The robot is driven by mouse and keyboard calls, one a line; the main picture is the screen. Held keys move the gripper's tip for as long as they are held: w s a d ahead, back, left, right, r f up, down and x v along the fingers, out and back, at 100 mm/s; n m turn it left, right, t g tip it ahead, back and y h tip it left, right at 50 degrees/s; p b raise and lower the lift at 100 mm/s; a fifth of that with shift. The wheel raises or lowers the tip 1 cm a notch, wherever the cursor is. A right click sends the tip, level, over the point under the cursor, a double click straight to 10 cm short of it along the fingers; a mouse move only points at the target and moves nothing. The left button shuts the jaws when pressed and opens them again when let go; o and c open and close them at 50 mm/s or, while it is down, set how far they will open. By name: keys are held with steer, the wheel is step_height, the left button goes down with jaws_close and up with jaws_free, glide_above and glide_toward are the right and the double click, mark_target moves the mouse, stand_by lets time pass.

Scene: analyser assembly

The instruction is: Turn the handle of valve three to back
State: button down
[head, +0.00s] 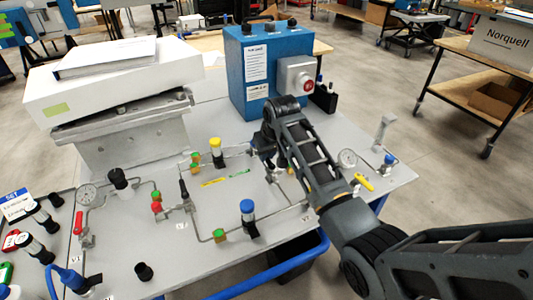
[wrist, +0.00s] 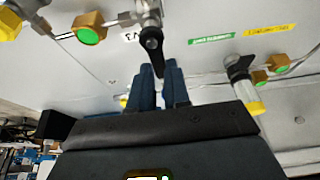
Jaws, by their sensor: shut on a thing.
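Valve three shows in the wrist view as a metal fitting (wrist: 148,12) with a black handle (wrist: 151,42), beside an upside-down V3 label (wrist: 130,37). My gripper (wrist: 159,76) has its two blue fingers close together around the free end of the black handle and is shut on it. The handle points from the fitting toward my gripper. In the head view my gripper (head: 270,163) is low over the panel, in front of the blue box. My arm and gripper mostly hide valve three there.
A blue box (head: 257,65) with a red button stands behind my gripper. A yellow-topped valve (head: 217,152) and a blue-topped valve (head: 248,212) stand to the left. Thin pipes cross the grey panel (head: 300,245).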

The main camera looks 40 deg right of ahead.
mark_target(271, 165)
stand_by(0.3)
steer(key=c, duration=1.1)
jaws_free()
steer(key=shift+b+v, duration=0.4)
steer(key=shift+v, duration=3.55)
steer(key=shift+w, duration=0.1)
